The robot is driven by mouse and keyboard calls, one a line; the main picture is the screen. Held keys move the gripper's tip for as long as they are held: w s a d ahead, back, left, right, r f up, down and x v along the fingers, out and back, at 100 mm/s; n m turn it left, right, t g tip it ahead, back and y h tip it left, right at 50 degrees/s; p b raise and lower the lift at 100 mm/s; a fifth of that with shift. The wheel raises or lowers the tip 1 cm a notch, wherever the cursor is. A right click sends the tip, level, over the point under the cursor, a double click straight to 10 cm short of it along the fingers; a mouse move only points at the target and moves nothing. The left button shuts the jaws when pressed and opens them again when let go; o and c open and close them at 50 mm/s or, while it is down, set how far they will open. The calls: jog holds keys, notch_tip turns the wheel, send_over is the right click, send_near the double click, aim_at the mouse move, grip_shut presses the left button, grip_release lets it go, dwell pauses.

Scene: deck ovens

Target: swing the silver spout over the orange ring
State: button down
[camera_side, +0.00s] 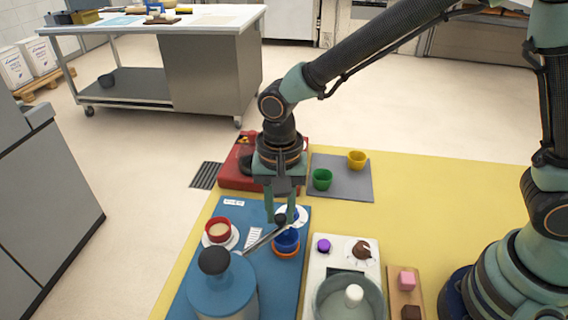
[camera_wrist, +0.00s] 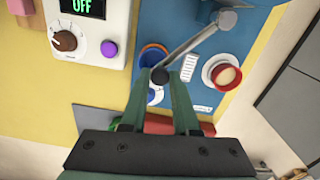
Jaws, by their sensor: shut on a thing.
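The silver spout (camera_side: 262,240) runs from the blue tank (camera_side: 222,290) toward my gripper (camera_side: 281,213). It also shows in the wrist view (camera_wrist: 195,40), ending in a dark knob (camera_wrist: 160,75) between my fingertips. My gripper is shut on this knob. A blue cup (camera_side: 287,237) stands in the orange ring (camera_side: 287,254) on the blue mat (camera_side: 262,292). In the wrist view the spout's knob end shows beside the cup's rim, on the gripper's side. The exact height gap between spout and cup cannot be told.
A red cup (camera_side: 218,228) on a white saucer stands left of the spout. A white appliance (camera_side: 318,270) with a purple button and brown dial is at right. Behind are a red box (camera_side: 236,178) and a grey mat (camera_side: 350,188) with green and yellow cups.

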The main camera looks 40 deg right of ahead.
jog(key=shift+r, duration=0.1)
dwell(0.3)
jog(key=c, duration=0.7)
grip_release()
jog(key=shift+o, duration=0.2)
notch_tip(320, 180, up, 12)
jog(key=s+d+r+n+t, duration=0.1)
jog(key=s+d+n+t, duration=0.1)
jog(key=d, duration=0.8)
jog(key=s+d+r+n+t, duration=0.1)
jog(key=s+d+n+t, duration=0.2)
jog(key=d, duration=0.8)
jog(key=n, duration=0.2)
jog(key=shift+s+r+n+t, duration=0.2)
jog(key=shift+r+n+t, duration=0.1)
